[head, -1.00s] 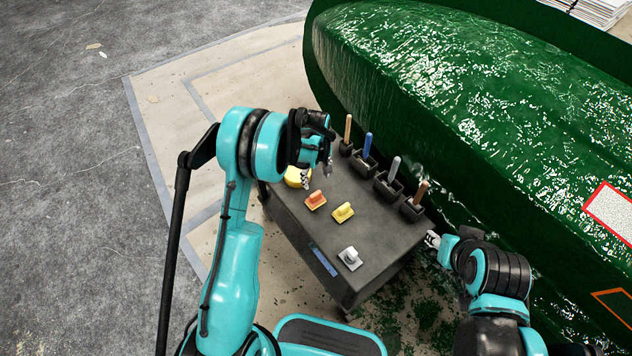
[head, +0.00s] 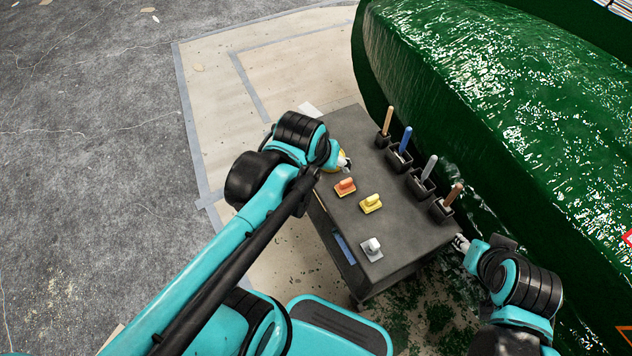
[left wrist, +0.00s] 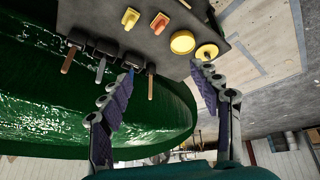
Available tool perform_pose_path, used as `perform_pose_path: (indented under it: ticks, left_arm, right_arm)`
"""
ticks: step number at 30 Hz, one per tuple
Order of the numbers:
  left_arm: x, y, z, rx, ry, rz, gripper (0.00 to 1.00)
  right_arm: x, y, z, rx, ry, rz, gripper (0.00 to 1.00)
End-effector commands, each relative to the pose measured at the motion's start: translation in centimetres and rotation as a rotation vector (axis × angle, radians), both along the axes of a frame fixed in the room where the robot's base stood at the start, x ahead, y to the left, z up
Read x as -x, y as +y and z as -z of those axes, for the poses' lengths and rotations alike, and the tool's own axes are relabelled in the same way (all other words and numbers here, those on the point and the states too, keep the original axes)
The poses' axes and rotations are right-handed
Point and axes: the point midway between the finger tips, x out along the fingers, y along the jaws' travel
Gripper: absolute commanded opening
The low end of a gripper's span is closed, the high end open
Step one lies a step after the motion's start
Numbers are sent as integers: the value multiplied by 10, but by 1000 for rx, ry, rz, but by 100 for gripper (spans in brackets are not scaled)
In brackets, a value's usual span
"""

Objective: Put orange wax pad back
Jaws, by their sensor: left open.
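The orange wax pad (head: 345,187) rests on the dark top of the cart (head: 400,225), near its left edge. It also shows in the left wrist view (left wrist: 160,22), beyond and above the fingers. A yellow pad (head: 371,203) and a grey-white pad (head: 372,249) lie further along the same edge. My left gripper (left wrist: 162,72) is open, with nothing between its fingers. In the head view it is over the cart's left part, just beyond the orange pad. My right gripper (head: 461,243) is beside the cart's right corner; its fingers are too small to judge.
Several black holders with upright handles (head: 405,140) line the cart's hull side. A round yellow tin (left wrist: 182,42) and a round yellow-handled piece (left wrist: 206,51) are near the orange pad. The green hull (head: 500,110) bounds the right. Open floor (head: 90,130) lies left.

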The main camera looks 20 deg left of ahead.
Motion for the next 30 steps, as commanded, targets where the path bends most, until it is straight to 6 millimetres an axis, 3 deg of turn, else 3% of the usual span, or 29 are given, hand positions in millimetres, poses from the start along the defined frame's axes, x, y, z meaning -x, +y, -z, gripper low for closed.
perform_pose_path:
  ticks: [1,3,9,30]
  left_arm:
    - [17,0,1,-19,-27,33,63]
    - [32,0,2,-45,-61,76,63]
    - [55,1,7,-92,-119,148,63]
    - [57,0,8,-99,-126,157,63]
  right_arm:
    - [0,0,0,0,0,0,40]
    - [0,0,0,0,0,0,40]
    - [0,0,0,0,0,0,40]
    - [0,0,0,0,0,0,40]
